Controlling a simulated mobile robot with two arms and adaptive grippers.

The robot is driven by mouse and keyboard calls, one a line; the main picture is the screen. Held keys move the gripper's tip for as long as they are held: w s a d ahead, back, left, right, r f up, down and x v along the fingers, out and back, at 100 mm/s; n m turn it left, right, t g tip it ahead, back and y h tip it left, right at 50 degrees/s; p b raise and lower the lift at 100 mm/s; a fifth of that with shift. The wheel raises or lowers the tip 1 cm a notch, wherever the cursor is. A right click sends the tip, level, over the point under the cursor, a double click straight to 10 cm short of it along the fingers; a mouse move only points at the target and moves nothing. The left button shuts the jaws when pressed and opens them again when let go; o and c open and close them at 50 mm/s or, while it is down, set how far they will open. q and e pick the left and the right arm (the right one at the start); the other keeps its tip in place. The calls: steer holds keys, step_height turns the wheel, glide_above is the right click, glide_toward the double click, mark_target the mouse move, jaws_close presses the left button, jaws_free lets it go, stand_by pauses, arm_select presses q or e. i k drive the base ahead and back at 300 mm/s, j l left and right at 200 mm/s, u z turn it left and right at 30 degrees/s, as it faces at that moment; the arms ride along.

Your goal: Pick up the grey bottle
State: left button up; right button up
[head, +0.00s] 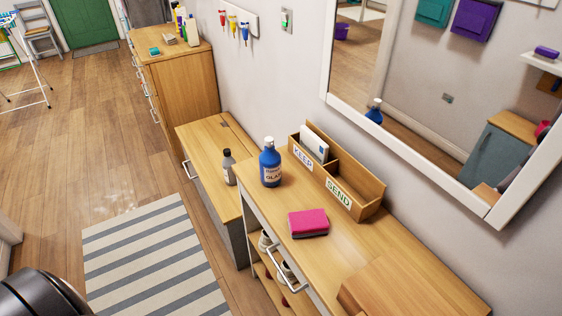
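The grey bottle (229,170) stands upright on the low wooden chest (213,137), near that chest's front corner. It has a dark cap and a pale label. Just to its right, a larger blue bottle (270,164) with a white cap stands on the edge of the higher wooden cabinet top (322,253). A gap shows between the two bottles in this view. Neither of my grippers is in view.
A pink sponge (308,222) and a wooden letter holder (354,183) sit on the higher cabinet. A tall chest (184,83) stands behind. A striped rug (152,253) covers open floor to the left. A mirror (440,80) hangs on the wall.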

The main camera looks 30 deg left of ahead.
mark_target(230, 178)
steer(key=j+z, duration=0.2)
steer(key=j, duration=0.35)
steer(key=j+z, duration=0.2)
steer(key=j, duration=0.4)
steer(key=j+z, duration=0.2)
steer(key=j, duration=0.4)
steer(key=k+j+z, duration=0.2)
steer(key=j, duration=0.35)
steer(key=j+z, duration=0.2)
steer(key=j, duration=0.35)
